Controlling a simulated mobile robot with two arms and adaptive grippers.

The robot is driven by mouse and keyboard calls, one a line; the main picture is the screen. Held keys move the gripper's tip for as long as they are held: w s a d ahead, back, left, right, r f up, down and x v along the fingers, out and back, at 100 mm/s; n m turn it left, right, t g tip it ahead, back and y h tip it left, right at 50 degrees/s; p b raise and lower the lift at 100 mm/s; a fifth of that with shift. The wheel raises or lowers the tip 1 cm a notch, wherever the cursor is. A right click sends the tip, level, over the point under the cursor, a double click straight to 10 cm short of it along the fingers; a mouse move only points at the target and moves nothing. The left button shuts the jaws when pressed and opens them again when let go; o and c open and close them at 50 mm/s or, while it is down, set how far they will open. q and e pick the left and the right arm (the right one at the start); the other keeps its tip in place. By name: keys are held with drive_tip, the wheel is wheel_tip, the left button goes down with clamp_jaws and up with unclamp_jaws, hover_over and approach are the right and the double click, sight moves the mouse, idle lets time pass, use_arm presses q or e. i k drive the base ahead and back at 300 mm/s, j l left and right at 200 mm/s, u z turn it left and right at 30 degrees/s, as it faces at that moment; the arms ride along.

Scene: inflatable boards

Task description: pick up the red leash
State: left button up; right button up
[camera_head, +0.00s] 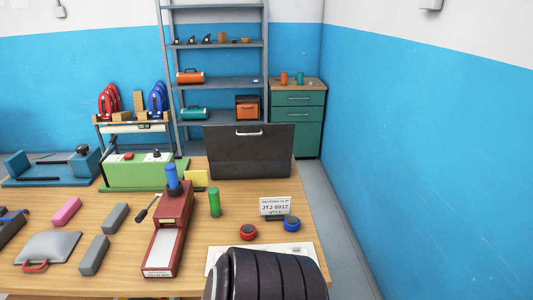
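Red coiled loops (109,101), which look like the red leash, hang or stand on the left of a small rack behind the table. They are small in the head view, and I cannot tell how they are held or how many there are. Similar blue coiled loops (157,99) are to their right on the same rack. Neither of my grippers is in view.
The wooden table (125,235) fills the front. Shelves (220,83) and a green cabinet (298,127) stand behind.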

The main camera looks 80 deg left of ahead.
sight(248, 232)
drive_tip(key=u, duration=0.4)
drive_tip(key=i+u, duration=0.15)
drive_tip(key=u, duration=0.25)
drive_tip(key=l+u, duration=0.1)
drive_tip(key=u, duration=0.3)
